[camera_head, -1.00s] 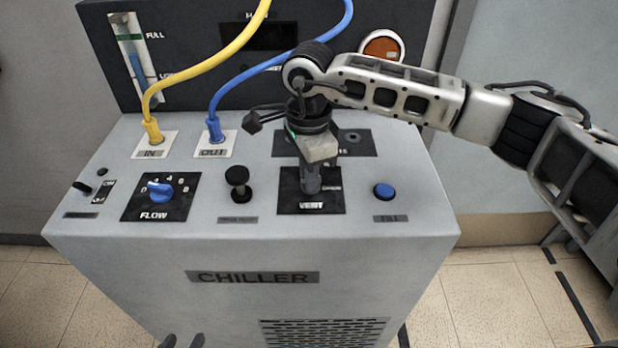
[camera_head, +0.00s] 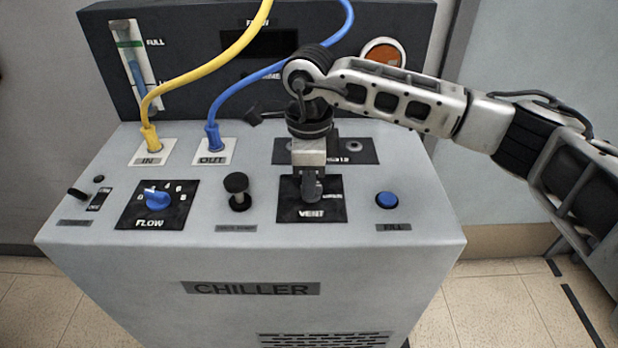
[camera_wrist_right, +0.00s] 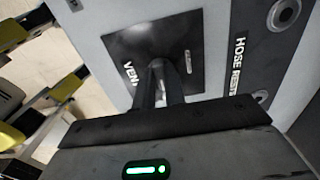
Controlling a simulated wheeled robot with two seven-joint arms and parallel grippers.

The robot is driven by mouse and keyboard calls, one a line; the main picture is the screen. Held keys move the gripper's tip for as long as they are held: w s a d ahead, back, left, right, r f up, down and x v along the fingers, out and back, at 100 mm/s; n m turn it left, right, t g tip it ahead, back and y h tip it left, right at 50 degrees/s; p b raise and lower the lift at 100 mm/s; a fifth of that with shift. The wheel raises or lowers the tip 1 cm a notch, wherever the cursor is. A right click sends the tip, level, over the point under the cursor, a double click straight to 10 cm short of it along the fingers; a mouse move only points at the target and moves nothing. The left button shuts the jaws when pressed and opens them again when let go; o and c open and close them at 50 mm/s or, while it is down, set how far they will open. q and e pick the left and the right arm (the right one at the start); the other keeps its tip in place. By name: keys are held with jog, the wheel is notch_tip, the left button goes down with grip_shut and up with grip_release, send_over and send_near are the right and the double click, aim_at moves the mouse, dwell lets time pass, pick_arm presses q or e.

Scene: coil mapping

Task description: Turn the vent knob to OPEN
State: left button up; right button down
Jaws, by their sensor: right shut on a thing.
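The vent knob sits on a black plate labelled VENT (camera_head: 328,211) on top of the chiller, right of centre. My right gripper (camera_head: 311,188) points down over this plate and is shut on the knob, which it mostly hides. In the right wrist view the fingers (camera_wrist_right: 160,85) reach onto the VENT plate (camera_wrist_right: 180,45). The knob's pointer cannot be made out. A short pale mark shows on the plate beside the fingers. My left gripper is not clearly in view.
A blue FILL button (camera_head: 387,200) is right of the plate. A black capped knob (camera_head: 237,190) and the blue FLOW knob (camera_head: 157,199) are to the left. Yellow (camera_head: 200,70) and blue (camera_head: 250,76) hoses rise from IN and OUT. HOSE REST sockets (camera_head: 353,146) lie behind.

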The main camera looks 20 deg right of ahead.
jog(key=c, duration=1.5)
grip_release()
jog(key=shift+o, duration=0.2)
jog(key=shift+r, duration=0.1)
notch_tip(320, 180, up, 16)
